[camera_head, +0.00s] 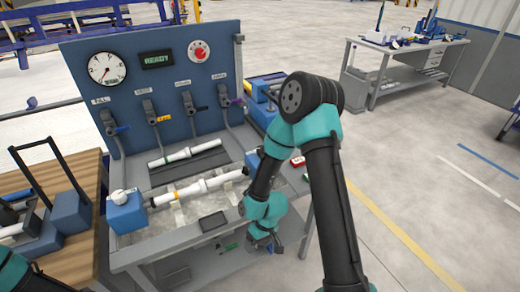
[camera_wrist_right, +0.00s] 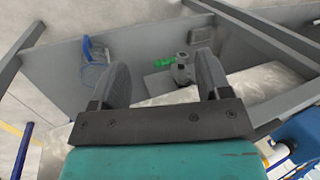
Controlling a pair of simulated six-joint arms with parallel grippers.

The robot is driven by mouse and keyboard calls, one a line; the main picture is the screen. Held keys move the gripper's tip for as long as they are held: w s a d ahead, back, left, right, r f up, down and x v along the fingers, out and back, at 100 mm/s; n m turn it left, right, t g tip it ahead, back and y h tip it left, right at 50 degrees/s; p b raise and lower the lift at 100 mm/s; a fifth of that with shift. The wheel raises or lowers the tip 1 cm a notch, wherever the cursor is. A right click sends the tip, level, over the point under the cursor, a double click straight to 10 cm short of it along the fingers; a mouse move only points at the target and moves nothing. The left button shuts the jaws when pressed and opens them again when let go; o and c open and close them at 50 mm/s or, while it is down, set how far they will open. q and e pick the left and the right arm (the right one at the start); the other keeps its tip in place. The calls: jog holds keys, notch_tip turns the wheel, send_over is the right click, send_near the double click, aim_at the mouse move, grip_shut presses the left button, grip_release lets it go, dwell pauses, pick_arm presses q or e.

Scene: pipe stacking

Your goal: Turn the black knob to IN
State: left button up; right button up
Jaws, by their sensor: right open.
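My right gripper (camera_head: 272,244) is low at the front right of the test bench. In the right wrist view, its two dark fingers stand wide apart with nothing between them (camera_wrist_right: 162,64). A dark grey round part (camera_wrist_right: 182,70) with a green piece (camera_wrist_right: 163,62) beside it shows beyond the fingers, near the right one and apart from it. It may be the black knob; no IN mark is readable. In the head view, a small green piece (camera_head: 230,247) shows under the bench's front edge. Part of my left arm shows at the lower left corner; its gripper is out of view.
A blue panel (camera_head: 138,78) carries a gauge (camera_head: 108,69), a READY display (camera_head: 157,60), a red dial (camera_head: 198,51) and several lever valves. White pipes (camera_head: 196,187) lie across the bench. A wooden table (camera_head: 80,240) stands left. The floor (camera_head: 420,180) to the right is clear.

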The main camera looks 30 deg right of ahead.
jog(key=w+d+r+n+h, duration=0.1)
jog(key=w+d+r+n, duration=0.4)
jog(key=w+r, duration=0.3)
jog(key=w+d+r+n+h, duration=0.1)
jog(key=w+d+r+n, duration=0.4)
jog(key=r, duration=1.1)
jog(key=w+d+r+n+h, duration=0.2)
jog(key=w+d+r+n, duration=0.4)
jog(key=w+r+n, duration=0.3)
notch_tip(320, 180, up, 4)
jog(key=shift+w+f+t, duration=0.1)
jog(key=shift+w+t, duration=0.3)
jog(key=shift+w, duration=0.7)
jog(key=shift+d, duration=0.1)
notch_tip(320, 180, down, 17)
jog(key=shift+f, duration=0.2)
jog(key=shift+c, duration=0.4)
jog(key=c, duration=0.8)
jog(key=shift+c, duration=0.2)
